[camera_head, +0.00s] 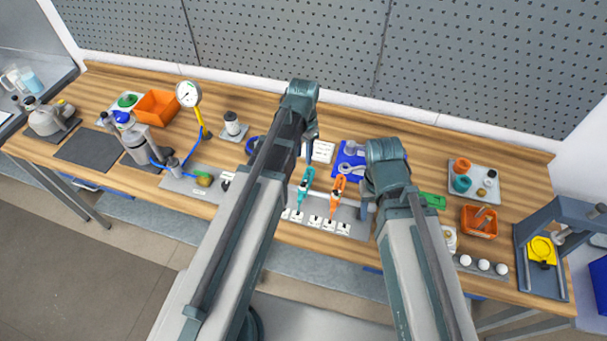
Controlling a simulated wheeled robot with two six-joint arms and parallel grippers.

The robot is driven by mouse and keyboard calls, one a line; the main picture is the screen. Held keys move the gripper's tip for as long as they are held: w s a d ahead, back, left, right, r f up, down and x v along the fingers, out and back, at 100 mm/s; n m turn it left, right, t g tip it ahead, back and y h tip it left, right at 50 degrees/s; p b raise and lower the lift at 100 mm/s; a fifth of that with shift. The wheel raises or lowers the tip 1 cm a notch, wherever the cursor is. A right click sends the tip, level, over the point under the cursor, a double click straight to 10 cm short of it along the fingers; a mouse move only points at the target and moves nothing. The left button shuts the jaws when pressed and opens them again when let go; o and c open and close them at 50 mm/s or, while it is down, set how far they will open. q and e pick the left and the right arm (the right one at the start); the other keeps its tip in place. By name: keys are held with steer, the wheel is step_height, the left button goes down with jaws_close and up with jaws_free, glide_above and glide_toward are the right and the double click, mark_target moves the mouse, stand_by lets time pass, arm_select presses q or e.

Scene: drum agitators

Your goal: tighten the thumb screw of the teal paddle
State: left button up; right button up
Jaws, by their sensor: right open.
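A teal paddle (306,183) lies on a grey tray (349,212) at the middle of the bench, left of an orange paddle (336,199). Its thumb screw is too small to make out. My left gripper (309,146) hangs above and behind the teal paddle, apart from it in the picture. It is mostly hidden by my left arm, so its jaws cannot be read. My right gripper (367,209) is open, right of the orange paddle near the tray's right end, partly covered by my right arm. I see nothing held in it.
White label blocks (329,225) line the tray's front. A blue mat (346,161) lies behind. A green part (434,201) and an orange bin (479,221) are to the right. A gauge (188,94) and an orange box (157,107) stand left. My arms cover much of the bench.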

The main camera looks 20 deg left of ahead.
mark_target(304, 182)
arm_select(q)
step_height(304, 182, down, 14)
steer(key=b, duration=1.3)
steer(key=shift+r, duration=0.2)
jaws_close()
